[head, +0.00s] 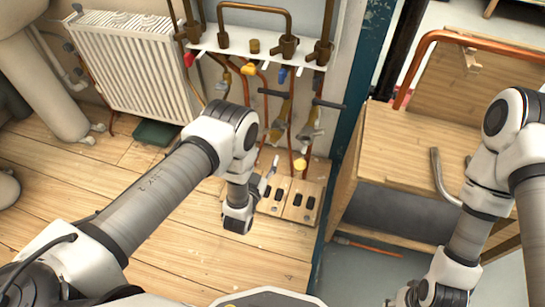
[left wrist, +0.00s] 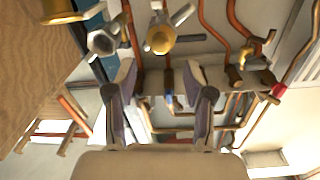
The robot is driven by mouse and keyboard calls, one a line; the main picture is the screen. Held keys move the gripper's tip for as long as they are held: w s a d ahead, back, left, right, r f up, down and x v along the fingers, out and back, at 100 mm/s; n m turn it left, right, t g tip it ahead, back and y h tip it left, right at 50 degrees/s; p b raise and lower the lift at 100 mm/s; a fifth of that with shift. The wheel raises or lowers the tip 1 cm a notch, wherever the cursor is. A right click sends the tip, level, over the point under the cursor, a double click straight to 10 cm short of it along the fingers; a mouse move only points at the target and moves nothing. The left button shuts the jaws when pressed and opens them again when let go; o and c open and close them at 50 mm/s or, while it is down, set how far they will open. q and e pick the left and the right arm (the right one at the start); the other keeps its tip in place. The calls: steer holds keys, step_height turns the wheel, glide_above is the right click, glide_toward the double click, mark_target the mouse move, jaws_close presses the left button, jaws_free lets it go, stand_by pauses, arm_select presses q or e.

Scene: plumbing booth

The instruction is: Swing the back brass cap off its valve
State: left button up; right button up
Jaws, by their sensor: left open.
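My left gripper (head: 271,168) is low in front of the pipe panel in the head view, its fingers small there. In the left wrist view the left gripper (left wrist: 160,74) is open, with nothing between its fingers. Beyond the fingertips is a round brass valve part (left wrist: 161,39) with chrome arms. A valve with a hexagonal chrome face (left wrist: 103,41) is left of it. These look like the pair of chrome-and-brass valves, a left one (head: 279,126) and a right one (head: 311,130), in the head view. I cannot tell which part is the back brass cap.
A white radiator (head: 130,65) stands at the left. A wooden workbench (head: 400,150) with a bent copper pipe (head: 470,40) is at the right. A wooden board with black slots (head: 304,202) lies under the valves. Copper pipes crowd the panel. The wooden floor (head: 180,260) is open.

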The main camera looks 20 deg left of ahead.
mark_target(273, 140)
arm_select(q)
steer(key=w, duration=0.2)
steer(key=w+b, duration=0.1)
steer(key=w, duration=0.2)
steer(key=w+b, duration=0.1)
steer(key=w, duration=0.1)
steer(key=shift+w+d+r, duration=0.1)
steer(key=shift+w+d, duration=0.15)
steer(key=shift+w, duration=0.05)
jaws_close()
